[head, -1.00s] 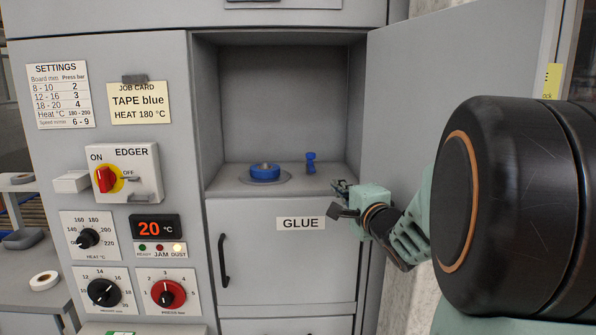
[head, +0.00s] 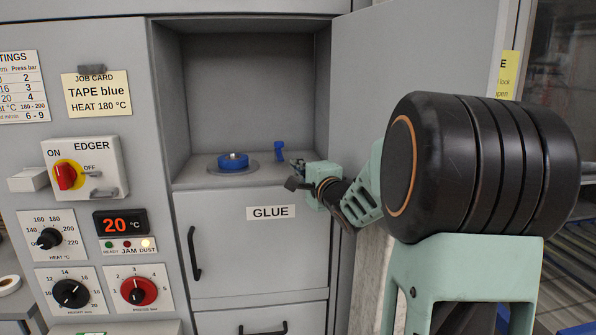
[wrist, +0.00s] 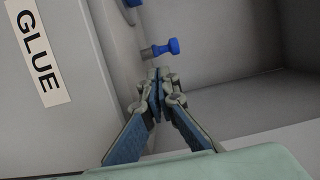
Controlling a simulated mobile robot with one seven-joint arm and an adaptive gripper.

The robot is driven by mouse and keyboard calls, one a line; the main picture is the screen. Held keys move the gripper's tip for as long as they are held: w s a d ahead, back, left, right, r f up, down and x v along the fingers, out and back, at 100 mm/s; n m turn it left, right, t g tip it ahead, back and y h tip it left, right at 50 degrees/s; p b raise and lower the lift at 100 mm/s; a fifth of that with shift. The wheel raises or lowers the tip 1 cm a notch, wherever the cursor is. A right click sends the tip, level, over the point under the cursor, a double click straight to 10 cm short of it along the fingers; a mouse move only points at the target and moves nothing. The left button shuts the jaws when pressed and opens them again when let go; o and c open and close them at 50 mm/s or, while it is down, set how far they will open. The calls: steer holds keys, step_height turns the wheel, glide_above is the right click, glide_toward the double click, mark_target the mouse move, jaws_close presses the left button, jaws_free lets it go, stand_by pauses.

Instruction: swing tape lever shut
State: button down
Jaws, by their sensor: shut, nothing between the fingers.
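The tape lever (head: 279,151) is a small blue knob standing upright in the open compartment, to the right of the blue tape roll (head: 233,160) on its round plate. In the wrist view the lever (wrist: 162,48) shows as a blue knob on a grey stem just beyond the fingertips. My gripper (head: 296,165) is at the compartment's front right, right of the lever and a little lower in the head view. In the wrist view its fingers (wrist: 158,74) are together with nothing between them. A small gap shows between the fingertips and the lever; contact cannot be made out.
The compartment door (head: 415,75) stands open on the right, behind my arm. The GLUE door (head: 255,250) with a black handle is shut below. The EDGER switch (head: 80,170) and dials are on the left panel. The compartment (head: 245,90) is empty above the roll.

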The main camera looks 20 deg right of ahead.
mark_target(282, 160)
steer(key=shift+w, duration=1.75)
steer(key=shift+w+a, duration=0.15)
steer(key=shift+a, duration=0.9)
steer(key=w+a, duration=0.1)
steer(key=a, duration=0.1)
steer(key=w+a, duration=0.1)
steer(key=a, duration=0.1)
steer(key=w+a+b, duration=0.1)
steer(key=a, duration=0.1)
steer(key=shift+w+a+b, duration=0.65)
steer(key=shift+w+a, duration=0.35)
steer(key=shift+w, duration=0.25)
steer(key=shift+a, duration=0.1)
